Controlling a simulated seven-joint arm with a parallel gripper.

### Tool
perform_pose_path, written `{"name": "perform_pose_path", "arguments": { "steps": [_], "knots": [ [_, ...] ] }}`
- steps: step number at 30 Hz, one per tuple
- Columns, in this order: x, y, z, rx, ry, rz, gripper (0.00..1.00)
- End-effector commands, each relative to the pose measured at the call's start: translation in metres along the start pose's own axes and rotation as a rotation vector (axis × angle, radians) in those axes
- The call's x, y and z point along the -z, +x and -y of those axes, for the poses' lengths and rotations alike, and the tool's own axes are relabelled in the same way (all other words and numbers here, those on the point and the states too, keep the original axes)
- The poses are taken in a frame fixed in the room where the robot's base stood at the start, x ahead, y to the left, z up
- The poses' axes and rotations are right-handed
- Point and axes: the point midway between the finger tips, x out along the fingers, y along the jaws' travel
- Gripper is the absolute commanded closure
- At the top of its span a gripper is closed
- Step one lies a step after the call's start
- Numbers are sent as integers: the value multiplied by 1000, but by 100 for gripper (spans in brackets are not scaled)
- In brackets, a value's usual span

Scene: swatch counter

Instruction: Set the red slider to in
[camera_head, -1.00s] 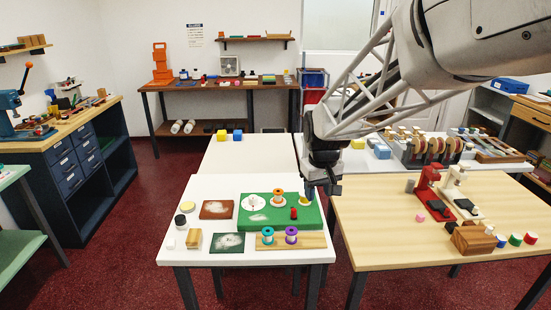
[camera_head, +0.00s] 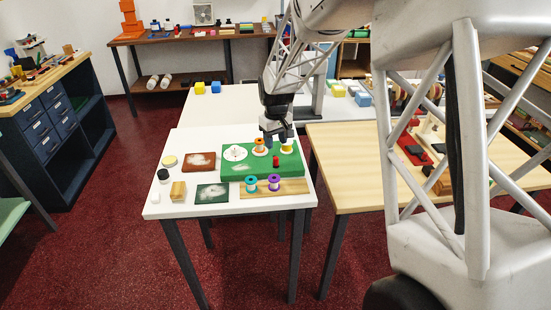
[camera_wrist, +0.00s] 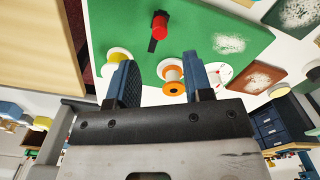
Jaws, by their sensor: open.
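The red slider (camera_head: 276,161) is a small red knob on the green board (camera_head: 232,170), toward its right side. In the wrist view the red knob (camera_wrist: 160,26) stands at the end of a short dark slot. My gripper (camera_head: 276,139) is over the board's back right part, behind the slider and apart from it. In the wrist view my gripper (camera_wrist: 158,80) is open with nothing between its fingers. The orange spool (camera_head: 261,146) and a yellow round piece (camera_head: 287,148) stand close to the fingers, one on each side. Any in or out marks are too small to read.
A teal spool (camera_head: 251,183) and a purple spool (camera_head: 273,182) stand on a wooden strip in front of the board. A white dial (camera_head: 235,153) is on the board's left. Brown (camera_head: 198,161) and dark green (camera_head: 211,194) swatches lie left of it. The table behind is mostly clear.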

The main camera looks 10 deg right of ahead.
Motion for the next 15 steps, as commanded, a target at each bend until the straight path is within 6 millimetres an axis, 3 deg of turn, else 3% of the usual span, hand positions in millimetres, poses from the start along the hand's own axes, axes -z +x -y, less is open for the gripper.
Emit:
{"name": "perform_pose_path", "arguments": {
  "steps": [15],
  "knots": [
    [0,10,0,0,1,1,53]
  ]
}}
